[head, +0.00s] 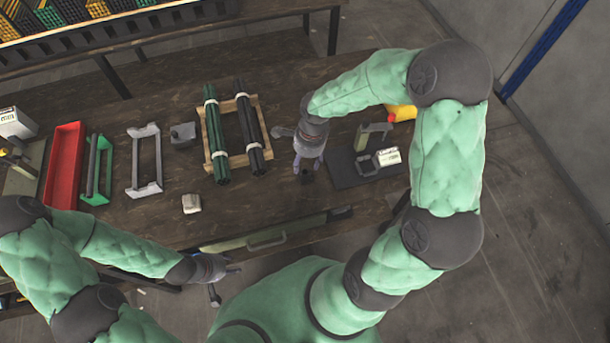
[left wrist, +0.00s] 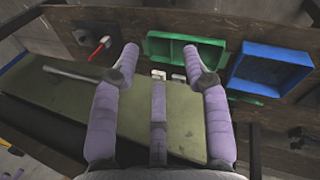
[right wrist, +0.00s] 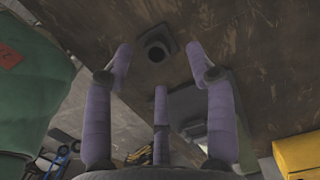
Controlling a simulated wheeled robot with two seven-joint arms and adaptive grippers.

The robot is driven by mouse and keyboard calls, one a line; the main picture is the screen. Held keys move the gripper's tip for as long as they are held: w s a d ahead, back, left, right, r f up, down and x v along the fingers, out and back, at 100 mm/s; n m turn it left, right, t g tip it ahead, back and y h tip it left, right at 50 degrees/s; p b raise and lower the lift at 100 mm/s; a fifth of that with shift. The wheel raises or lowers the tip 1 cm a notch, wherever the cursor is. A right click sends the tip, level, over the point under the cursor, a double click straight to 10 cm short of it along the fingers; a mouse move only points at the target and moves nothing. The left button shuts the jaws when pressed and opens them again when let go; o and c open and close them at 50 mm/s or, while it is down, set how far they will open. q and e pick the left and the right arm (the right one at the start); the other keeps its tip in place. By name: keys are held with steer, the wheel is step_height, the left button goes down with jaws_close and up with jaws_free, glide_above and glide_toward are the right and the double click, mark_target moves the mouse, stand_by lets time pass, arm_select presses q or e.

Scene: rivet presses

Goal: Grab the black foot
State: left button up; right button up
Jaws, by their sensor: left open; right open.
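The black foot (right wrist: 156,44), a small dark base with a round socket, sits on the wooden table in the right wrist view. My right gripper (right wrist: 159,52) is open and empty, its fingertips on either side of the foot in that view. I cannot tell how far above the foot they are. In the head view my right gripper (head: 308,162) is over the table, between the wooden rack and the dark mat, and mostly covers that spot. My left gripper (head: 218,268) is open and empty by the table's front edge; it also shows in the left wrist view (left wrist: 160,52).
A wooden rack (head: 208,140) with dark green and black tubes stands left of my right gripper. A dark mat (head: 345,170) lies to its right, with a small device. A red tray (head: 64,165) and grey bracket (head: 145,160) are further left. An olive panel (left wrist: 70,95) lies below my left gripper.

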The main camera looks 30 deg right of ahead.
steer(key=f, duration=0.1)
steer(key=f+b, duration=0.1)
steer(key=f, duration=0.1)
steer(key=f+b, duration=0.1)
steer(key=f, duration=0.1)
steer(key=shift+s+a, duration=0.15)
steer(key=shift+s, duration=0.2)
steer(key=c, duration=0.9)
steer(key=o, duration=0.9)
steer(key=shift+r, duration=0.15)
step_height(320, 180, up, 11)
steer(key=p, duration=1)
glide_above(305, 171)
steer(key=f, duration=0.6)
steer(key=shift+s+d+f, duration=0.15)
steer(key=shift+s+d, duration=0.1)
steer(key=shift+d, duration=0.05)
steer(key=shift+s+a+f+b, duration=0.1)
steer(key=shift+a+f+b, duration=0.1)
steer(key=shift+f, duration=0.65)
steer(key=shift+a+f+b, duration=0.15)
steer(key=shift+f+b, duration=0.1)
steer(key=shift+f, duration=0.55)
steer(key=shift+s+a+f+b, duration=0.1)
steer(key=shift+a+f+b, duration=0.1)
steer(key=shift+f, duration=0.65)
